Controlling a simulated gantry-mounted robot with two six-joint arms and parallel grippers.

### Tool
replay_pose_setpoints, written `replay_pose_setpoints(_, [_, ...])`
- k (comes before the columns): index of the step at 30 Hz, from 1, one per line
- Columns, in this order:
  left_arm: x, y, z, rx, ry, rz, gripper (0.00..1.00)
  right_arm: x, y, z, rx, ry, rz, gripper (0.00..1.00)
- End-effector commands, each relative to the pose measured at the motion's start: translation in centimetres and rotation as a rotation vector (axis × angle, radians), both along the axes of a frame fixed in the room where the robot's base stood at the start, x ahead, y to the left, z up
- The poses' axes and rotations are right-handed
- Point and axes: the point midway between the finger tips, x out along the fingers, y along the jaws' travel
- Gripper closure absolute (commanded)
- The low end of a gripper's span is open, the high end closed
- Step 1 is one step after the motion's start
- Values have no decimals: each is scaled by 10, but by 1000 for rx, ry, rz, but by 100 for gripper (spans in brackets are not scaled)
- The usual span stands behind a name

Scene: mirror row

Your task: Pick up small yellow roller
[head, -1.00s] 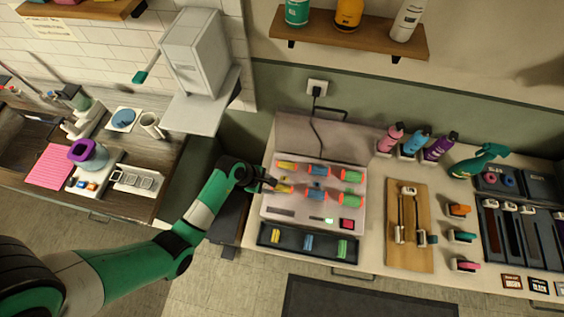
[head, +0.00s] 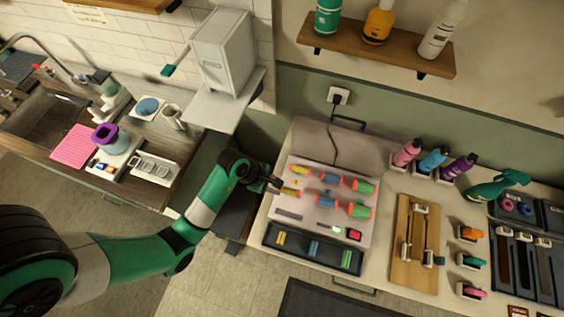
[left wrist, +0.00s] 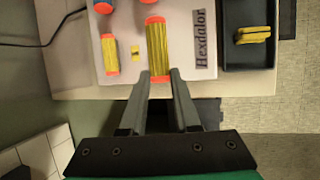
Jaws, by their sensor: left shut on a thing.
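A yellow roller with orange ends (head: 290,192) is at the left of the lower roller row in the head view. My left gripper (head: 278,187) is shut on its near end. In the left wrist view the held roller (left wrist: 157,45) sticks out beyond the fingertips (left wrist: 161,74) and looks larger than its neighbour. I cannot tell whether it is clear of the panel. A second yellow roller (left wrist: 109,54) lies beside it on the white panel (left wrist: 192,35), untouched, with a small yellow mark between them. My right gripper is not in view.
Blue and green rollers (head: 331,179) fill the rest of the panel. A dark tray (head: 296,246) with small yellow, blue and green pieces lies along its front. A grey dispenser (head: 223,53) hangs at the left.

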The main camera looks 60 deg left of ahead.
Motion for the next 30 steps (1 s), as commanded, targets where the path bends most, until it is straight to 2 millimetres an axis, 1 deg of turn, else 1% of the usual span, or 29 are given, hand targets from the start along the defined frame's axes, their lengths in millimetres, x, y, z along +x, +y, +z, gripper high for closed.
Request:
replay_pose_setpoints(1, [-11, -2, 17, 2, -3, 1, 100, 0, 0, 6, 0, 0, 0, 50])
replay_pose_setpoints(3, [-26, -4, 35, 2, -3, 2, 100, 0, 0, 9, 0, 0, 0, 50])
replay_pose_setpoints(6, [-56, -10, 44, -1, 1, 3, 100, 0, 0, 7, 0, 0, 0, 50])
replay_pose_setpoints(9, [-80, -15, 55, 0, 0, 3, 100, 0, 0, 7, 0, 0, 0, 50])
replay_pose_setpoints(12, [-98, -18, 62, 0, 1, 2, 100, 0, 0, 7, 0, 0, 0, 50])
replay_pose_setpoints(15, [-108, -20, 67, -1, 0, 2, 100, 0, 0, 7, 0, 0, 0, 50])
replay_pose_setpoints(18, [-113, -21, 70, 0, 0, 1, 100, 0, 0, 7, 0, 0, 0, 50])
replay_pose_setpoints(24, [-114, -22, 69, 22, -28, -14, 100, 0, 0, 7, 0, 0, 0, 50])
replay_pose_setpoints(26, [-112, -21, 70, 41, -56, -41, 100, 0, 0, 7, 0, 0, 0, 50])
replay_pose_setpoints(30, [-97, -21, 75, 82, -127, -164, 100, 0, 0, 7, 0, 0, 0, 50])
